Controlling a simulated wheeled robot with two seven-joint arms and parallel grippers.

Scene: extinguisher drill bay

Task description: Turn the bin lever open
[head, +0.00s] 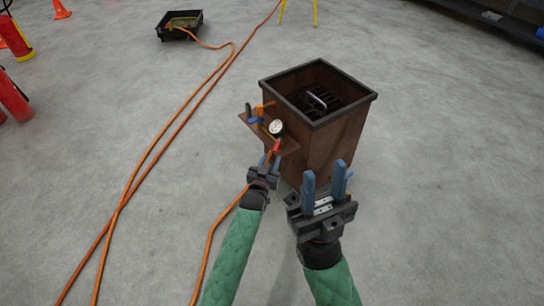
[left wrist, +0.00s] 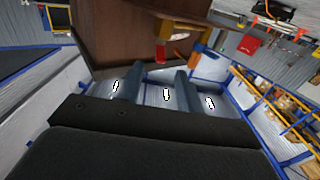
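The bin (head: 335,140) is a rusty brown box with a dark rim. My left gripper (head: 270,160) is close to the lever. In the left wrist view my left gripper's fingers (left wrist: 158,72) are apart, with the red lever end (left wrist: 160,53) just beyond and between the tips. I cannot tell whether they touch it. My right gripper (head: 328,180) is open and empty, in front of the bin.
An orange hose (head: 150,150) runs along the floor on the left, and another length passes by my left arm. A black tray (head: 180,27) lies at the back. Red extinguishers (head: 13,97) stand at the left edge. The floor right of the bin is clear.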

